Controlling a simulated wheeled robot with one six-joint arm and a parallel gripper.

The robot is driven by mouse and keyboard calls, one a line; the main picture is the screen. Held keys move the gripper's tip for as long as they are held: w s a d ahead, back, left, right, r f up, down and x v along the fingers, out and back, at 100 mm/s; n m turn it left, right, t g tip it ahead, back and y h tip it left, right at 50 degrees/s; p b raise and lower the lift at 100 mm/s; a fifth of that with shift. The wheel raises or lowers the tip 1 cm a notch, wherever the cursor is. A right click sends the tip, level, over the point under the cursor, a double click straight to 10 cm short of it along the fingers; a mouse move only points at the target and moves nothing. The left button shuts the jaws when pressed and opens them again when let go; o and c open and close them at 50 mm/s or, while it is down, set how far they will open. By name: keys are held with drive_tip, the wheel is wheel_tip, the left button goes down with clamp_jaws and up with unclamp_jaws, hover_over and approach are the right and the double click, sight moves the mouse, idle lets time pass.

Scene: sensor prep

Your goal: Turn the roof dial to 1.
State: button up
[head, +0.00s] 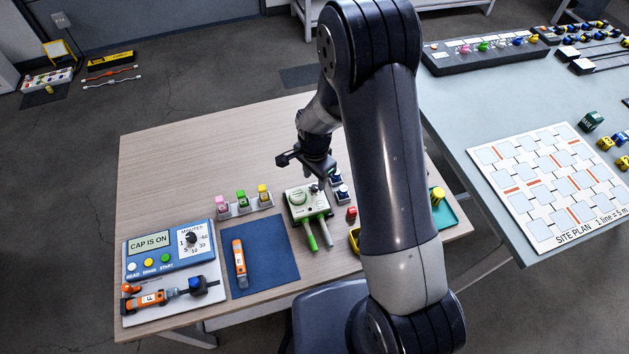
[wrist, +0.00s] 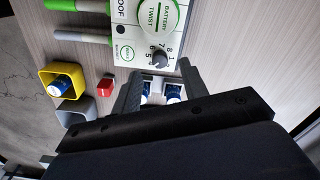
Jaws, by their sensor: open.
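The roof unit (head: 308,207) is a pale box with two green-and-grey prongs, lying on the wooden table; in the wrist view its panel (wrist: 122,45) reads "ROOF". The roof dial (wrist: 159,60) is a small dark grey knob at the panel's end, with printed numbers around it, 1 and 8 among them. I cannot tell which number it points to. My gripper (wrist: 160,74) is open, its fingers on either side of the dial's end of the panel, with the dial between or just beyond the tips. In the head view my gripper (head: 314,177) hangs over the unit's far edge.
A large green-rimmed "BATTERY TWIST" cap (wrist: 157,14) sits beside the dial. Blue-and-white pieces (wrist: 173,93) lie between my fingers, beyond the unit. A red block (wrist: 105,87) and yellow bin (wrist: 62,78) stand nearby. A blue mat (head: 262,262) lies left; the table's far left is clear.

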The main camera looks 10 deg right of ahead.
sight(315, 186)
drive_tip(key=shift+f, duration=1.7)
clamp_jaws()
drive_tip(key=shift+f+n, duration=0.1)
drive_tip(key=shift+n, duration=0.2)
